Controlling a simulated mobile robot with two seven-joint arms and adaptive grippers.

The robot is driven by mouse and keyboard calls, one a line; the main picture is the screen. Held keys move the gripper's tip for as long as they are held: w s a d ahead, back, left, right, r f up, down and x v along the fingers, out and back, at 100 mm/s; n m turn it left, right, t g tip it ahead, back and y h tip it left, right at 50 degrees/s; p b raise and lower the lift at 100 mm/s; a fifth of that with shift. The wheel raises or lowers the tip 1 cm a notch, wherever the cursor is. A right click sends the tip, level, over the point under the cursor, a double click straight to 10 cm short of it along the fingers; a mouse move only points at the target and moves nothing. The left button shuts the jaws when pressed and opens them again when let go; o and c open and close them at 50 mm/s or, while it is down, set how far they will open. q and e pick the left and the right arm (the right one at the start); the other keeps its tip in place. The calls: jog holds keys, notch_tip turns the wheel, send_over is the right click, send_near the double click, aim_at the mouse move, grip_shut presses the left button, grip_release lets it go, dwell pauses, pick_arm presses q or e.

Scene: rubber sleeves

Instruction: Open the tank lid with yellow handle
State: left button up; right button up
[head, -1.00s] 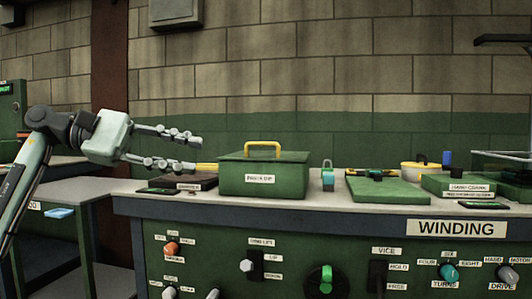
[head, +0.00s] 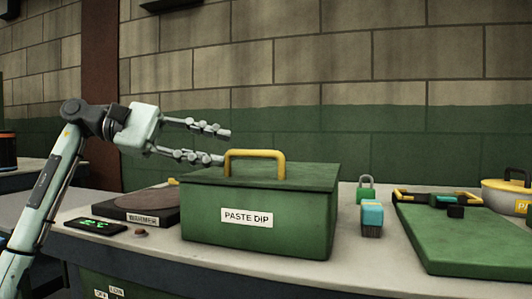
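The green tank (head: 290,235) labelled PASTE DIP stands on the bench near the middle of the head view. Its flat green lid (head: 315,175) lies closed on top. The yellow handle (head: 256,153) arches up from the lid. My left gripper (head: 226,146) comes in from the left with its two fingers apart. The fingertips show just left of the handle in the picture, at about its height; nothing is between them. I cannot tell the exact gap in depth. My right gripper is out of view.
A dark flat box (head: 135,207) and a small display (head: 95,226) lie left of the tank. A brick wall stands behind.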

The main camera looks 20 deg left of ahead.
aim_at(244, 152)
pick_arm(q)
jog(key=x, duration=0.7)
jog(key=shift+d, duration=0.4)
grip_shut()
